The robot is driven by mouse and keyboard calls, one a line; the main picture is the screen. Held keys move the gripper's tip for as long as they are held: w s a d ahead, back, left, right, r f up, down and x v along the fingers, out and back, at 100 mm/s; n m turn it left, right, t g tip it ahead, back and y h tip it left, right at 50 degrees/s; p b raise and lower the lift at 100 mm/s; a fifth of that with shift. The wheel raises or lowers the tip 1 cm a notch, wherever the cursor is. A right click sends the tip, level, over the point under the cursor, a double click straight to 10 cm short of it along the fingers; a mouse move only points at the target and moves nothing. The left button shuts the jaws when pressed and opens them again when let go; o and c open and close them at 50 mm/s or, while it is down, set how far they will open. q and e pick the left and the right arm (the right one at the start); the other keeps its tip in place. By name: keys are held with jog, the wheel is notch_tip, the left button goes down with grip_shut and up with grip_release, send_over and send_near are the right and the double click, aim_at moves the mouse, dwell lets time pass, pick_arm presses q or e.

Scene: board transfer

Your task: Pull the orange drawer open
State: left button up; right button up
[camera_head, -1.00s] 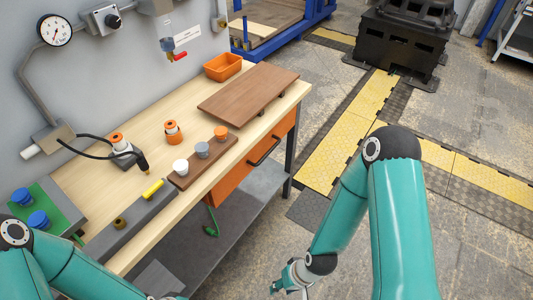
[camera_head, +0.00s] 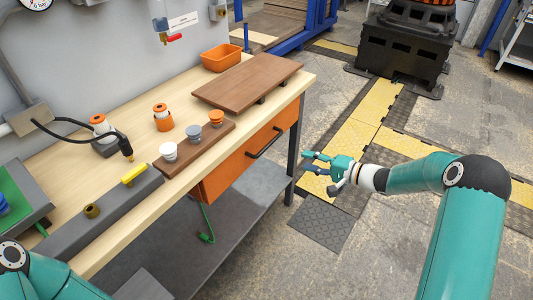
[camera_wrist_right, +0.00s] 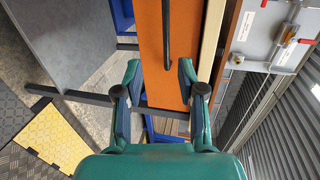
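The orange drawer (camera_head: 238,165) sits under the wooden workbench top and looks closed. Its dark bar handle (camera_head: 265,143) runs along the front. My right gripper (camera_head: 308,161) is to the right of the drawer, apart from it, with its fingers pointing toward the bench. In the right wrist view the gripper (camera_wrist_right: 160,92) is open and empty. The drawer front (camera_wrist_right: 153,60) and the handle (camera_wrist_right: 167,35) show ahead, between and beyond the fingertips. My left gripper is out of view; only part of my left arm shows at the lower left.
On the bench (camera_head: 130,223) stand a brown board (camera_head: 248,80), an orange bin (camera_head: 221,58) and a rack with several capped pieces (camera_head: 195,148). A bench leg (camera_head: 294,150) stands near my right gripper. A grey lower shelf (camera_head: 215,220) lies below.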

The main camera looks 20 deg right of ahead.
aim_at(267, 146)
jog(key=x, duration=0.5)
jog(key=p+x, duration=0.1)
jog(key=x, duration=0.5)
jog(key=r+p+x, duration=0.1)
jog(key=x, duration=0.4)
jog(key=shift+w+f, duration=0.1)
jog(key=shift+w, duration=0.4)
grip_shut()
